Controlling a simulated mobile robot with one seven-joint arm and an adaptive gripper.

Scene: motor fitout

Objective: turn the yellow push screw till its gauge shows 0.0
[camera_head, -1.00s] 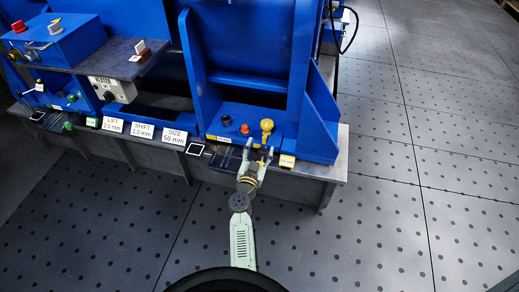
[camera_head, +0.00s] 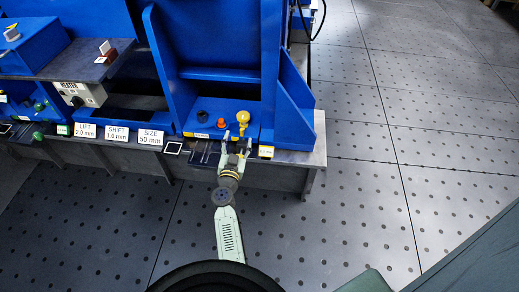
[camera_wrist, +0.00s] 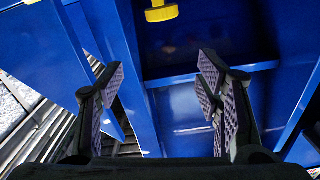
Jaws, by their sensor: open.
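The yellow push screw (camera_head: 243,117) stands on the blue base of the machine, at its front edge in the head view. In the wrist view a yellow part, seemingly the screw's knob (camera_wrist: 161,11), shows at the top edge, beyond my fingertips. My gripper (camera_head: 237,137) is open and empty, just in front of the screw and apart from it. Its two fingers (camera_wrist: 162,75) are spread wide in the wrist view, with blue metal behind them.
An orange knob (camera_head: 221,122) and a black knob (camera_head: 202,116) stand left of the screw. White signs read LIFT 2.0 mm, SHIFT 1.0 mm and SIZE 50 mm (camera_head: 151,135). A heater box (camera_head: 80,94) is at left. The perforated floor (camera_head: 360,200) at right is clear.

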